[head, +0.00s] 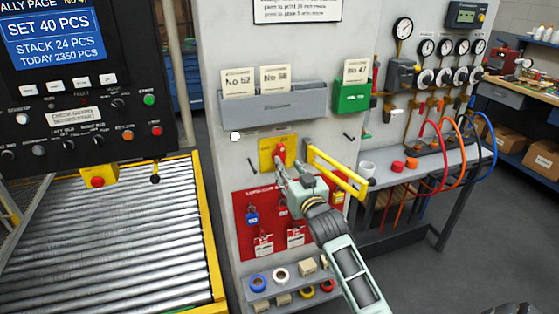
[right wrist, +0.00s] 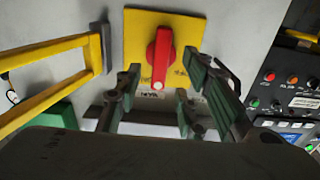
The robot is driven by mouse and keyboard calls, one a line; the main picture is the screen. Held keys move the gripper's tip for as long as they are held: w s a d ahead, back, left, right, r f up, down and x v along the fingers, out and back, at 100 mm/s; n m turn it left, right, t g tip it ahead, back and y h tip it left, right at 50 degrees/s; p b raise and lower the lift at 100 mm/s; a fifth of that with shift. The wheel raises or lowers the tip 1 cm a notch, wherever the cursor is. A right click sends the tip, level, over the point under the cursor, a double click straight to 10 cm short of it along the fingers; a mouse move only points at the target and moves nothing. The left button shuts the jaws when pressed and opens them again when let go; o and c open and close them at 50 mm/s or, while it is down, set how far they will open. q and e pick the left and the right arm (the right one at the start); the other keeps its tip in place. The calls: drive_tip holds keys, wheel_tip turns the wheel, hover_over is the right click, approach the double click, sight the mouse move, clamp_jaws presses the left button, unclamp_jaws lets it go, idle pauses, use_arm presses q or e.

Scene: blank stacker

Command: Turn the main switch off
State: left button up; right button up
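The main switch is a red rotary handle (head: 281,152) on a yellow plate (head: 265,146), mounted on the pale wall panel. In the right wrist view the red handle (right wrist: 161,58) stands roughly upright, with the yellow plate (right wrist: 138,28) behind it. My right gripper (head: 285,167) is just in front of and below the switch in the head view. In the right wrist view its fingers (right wrist: 160,84) are apart, one on each side of the handle, with gaps visible. Whether a fingertip touches the plate I cannot tell. My left gripper is not in view.
A yellow bar frame (head: 337,172) sticks out right of the switch. A red lockout board (head: 244,205) with padlocks and tags is below. A grey card holder (head: 278,104) and green box (head: 352,97) are above. A roller conveyor (head: 110,245) stands left.

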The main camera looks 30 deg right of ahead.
sight(283, 160)
drive_tip(key=shift+x, duration=2.3)
drive_tip(key=shift+a+f, duration=0.1)
clamp_jaws()
